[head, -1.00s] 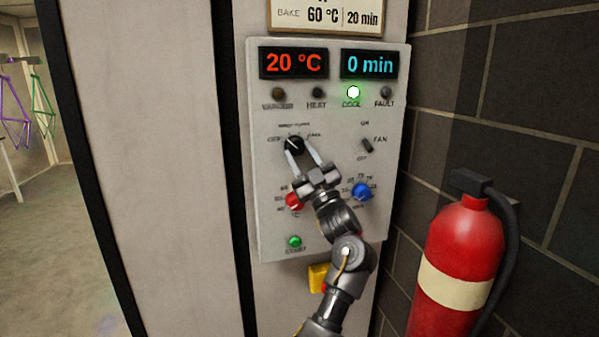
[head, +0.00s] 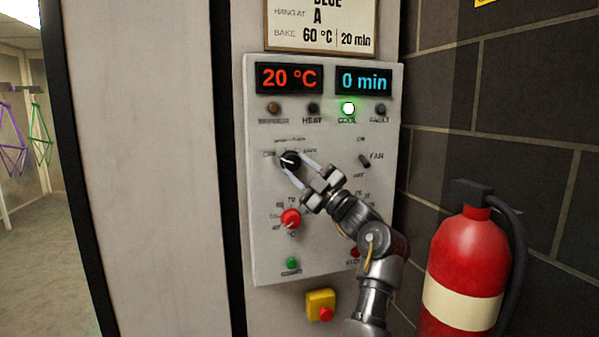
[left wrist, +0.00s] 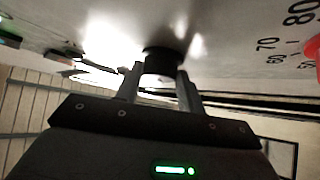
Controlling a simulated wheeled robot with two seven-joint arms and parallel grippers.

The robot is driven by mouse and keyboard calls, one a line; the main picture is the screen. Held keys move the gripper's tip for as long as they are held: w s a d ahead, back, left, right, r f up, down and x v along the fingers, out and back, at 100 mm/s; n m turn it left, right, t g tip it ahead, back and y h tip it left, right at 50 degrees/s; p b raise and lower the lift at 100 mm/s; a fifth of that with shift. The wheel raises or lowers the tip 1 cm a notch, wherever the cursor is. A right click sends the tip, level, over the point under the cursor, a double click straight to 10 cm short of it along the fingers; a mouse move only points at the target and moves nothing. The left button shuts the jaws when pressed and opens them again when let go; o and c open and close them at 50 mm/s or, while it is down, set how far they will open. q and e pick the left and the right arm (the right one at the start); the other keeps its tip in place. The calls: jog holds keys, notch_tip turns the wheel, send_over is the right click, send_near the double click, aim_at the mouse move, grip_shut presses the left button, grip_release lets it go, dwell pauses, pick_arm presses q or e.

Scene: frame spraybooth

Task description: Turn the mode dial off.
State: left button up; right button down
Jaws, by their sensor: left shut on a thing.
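The mode dial (head: 290,158), a black knob with a white pointer line, is on the light grey control panel (head: 262,240) under the displays. Its pointer points left and slightly up, toward the label at the left, which looks like OFF. My left gripper (head: 299,166) reaches in from the lower right, with its two fingers shut on the sides of the dial. In the left wrist view, the dial (left wrist: 163,58) sits between the fingertips. My right gripper is not in view.
The fan switch (head: 364,160), red knob (head: 291,218) and green start button (head: 292,263) are nearby. My arm hides the panel's lower right. A yellow box with a red button (head: 320,304) is below, and a fire extinguisher (head: 465,265) stands at the right.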

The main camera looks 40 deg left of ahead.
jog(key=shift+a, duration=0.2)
pick_arm(q)
jog(key=o, duration=1)
jog(key=shift+c, duration=0.2)
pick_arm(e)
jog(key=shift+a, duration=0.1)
pick_arm(q)
jog(key=shift+d+f, duration=0.3)
jog(key=b+v, duration=0.4)
jog(key=v, duration=0.6)
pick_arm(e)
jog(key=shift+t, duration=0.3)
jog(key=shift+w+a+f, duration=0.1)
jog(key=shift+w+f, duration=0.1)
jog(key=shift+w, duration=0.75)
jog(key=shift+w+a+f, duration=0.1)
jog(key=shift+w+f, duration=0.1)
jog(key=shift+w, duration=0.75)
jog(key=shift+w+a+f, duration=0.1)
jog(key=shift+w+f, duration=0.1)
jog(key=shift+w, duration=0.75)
